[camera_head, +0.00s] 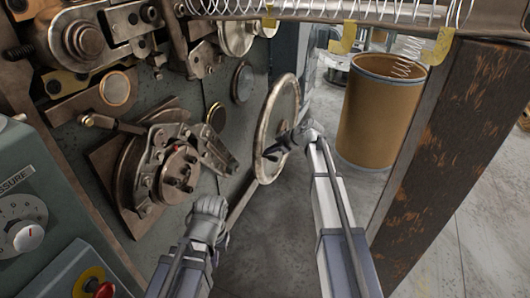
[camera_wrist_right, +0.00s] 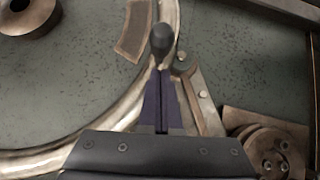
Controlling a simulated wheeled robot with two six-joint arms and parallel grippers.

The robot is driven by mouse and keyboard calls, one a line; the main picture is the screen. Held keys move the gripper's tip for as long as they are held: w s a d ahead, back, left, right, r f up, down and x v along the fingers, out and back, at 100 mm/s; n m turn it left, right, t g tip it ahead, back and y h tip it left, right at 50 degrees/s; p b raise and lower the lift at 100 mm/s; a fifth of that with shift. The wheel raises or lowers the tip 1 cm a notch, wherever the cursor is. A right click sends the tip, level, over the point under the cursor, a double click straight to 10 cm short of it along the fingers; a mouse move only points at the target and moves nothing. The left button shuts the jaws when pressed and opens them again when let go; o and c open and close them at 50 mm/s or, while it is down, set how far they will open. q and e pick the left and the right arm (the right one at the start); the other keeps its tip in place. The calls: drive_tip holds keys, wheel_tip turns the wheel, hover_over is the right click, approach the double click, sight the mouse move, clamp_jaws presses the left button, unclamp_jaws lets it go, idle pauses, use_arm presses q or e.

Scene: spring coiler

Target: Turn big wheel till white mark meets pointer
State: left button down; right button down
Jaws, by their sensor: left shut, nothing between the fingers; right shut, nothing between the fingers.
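The big wheel (camera_head: 262,122) is a pale metal ring on the machine's face, seen at a slant in the head view. Its curved rim (camera_wrist_right: 50,158) also crosses the left of the right wrist view. A dark rounded knob (camera_wrist_right: 162,38) stands just beyond the fingertips of my right gripper (camera_wrist_right: 162,74), which is shut and empty beside the rim. In the head view my right gripper (camera_head: 277,150) is over the wheel's right half. My left gripper (camera_head: 210,203) is shut and empty, low and left of the wheel. I cannot make out the white mark or identify the pointer.
Rollers and coiling parts (camera_head: 160,170) cover the machine's left side. A control box with a dial (camera_head: 28,236) stands at lower left. A brown drum (camera_head: 380,110) and a rusty post (camera_head: 440,150) are to the right. Bare floor (camera_head: 265,240) shows below the wheel.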

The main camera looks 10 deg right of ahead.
drive_tip(key=shift+f, duration=0.2)
idle(0.3)
wheel_tip(320, 180, down, 14)
drive_tip(key=t+b, duration=0.1)
drive_tip(key=b, duration=1.3)
drive_tip(key=shift+s+n+h+b, duration=0.15)
drive_tip(key=shift+n+h+b, duration=0.15)
drive_tip(key=shift+b, duration=0.1)
